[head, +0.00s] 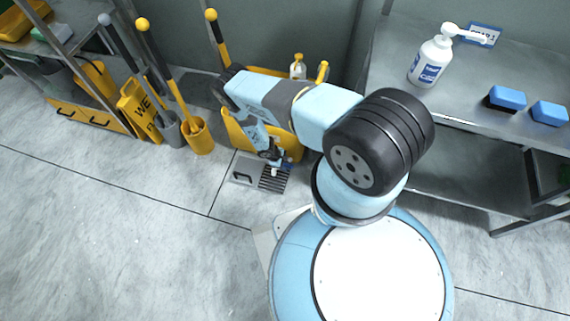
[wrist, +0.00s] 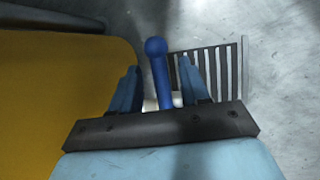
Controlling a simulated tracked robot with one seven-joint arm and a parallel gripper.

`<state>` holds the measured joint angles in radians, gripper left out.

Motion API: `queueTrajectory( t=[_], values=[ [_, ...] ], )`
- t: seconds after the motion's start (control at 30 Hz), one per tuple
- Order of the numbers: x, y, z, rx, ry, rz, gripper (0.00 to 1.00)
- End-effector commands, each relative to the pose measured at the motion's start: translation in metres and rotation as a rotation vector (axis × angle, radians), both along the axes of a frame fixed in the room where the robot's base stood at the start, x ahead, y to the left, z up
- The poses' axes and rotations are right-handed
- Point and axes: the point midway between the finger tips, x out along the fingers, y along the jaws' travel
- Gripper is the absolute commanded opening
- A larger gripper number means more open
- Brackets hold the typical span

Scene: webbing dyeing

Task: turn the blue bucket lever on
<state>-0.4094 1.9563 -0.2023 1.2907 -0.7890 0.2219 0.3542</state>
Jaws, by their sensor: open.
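The blue lever (wrist: 159,72) shows in the wrist view as an upright-looking stick with a round ball on its end. It lies between the two blue fingers of my gripper (wrist: 158,75), with small gaps visible on both sides. The fingers are open and not closed on the lever. The lever's lower end is hidden behind the dark gripper bar. In the head view my gripper (head: 271,157) is low over the floor in front of the yellow bucket (head: 238,136), and I cannot make out the lever clearly there.
A floor drain grate (wrist: 215,66) lies right of the lever; it also shows in the head view (head: 274,181). Mops, a yellow wet-floor sign (head: 138,110) and a small yellow bucket (head: 198,138) stand left. A metal bench (head: 385,75) stands right. The front-left floor is clear.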

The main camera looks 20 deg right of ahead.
Motion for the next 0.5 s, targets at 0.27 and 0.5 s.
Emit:
queueTrajectory(
  t=[0.27, 0.5],
  values=[
    [-0.0001, -0.0003, 0.0001, 0.0, 0.0, 0.0, 0.35],
    [-0.0001, -0.0005, 0.0002, 0.0, 0.0, -0.001, 0.12]
  ],
)
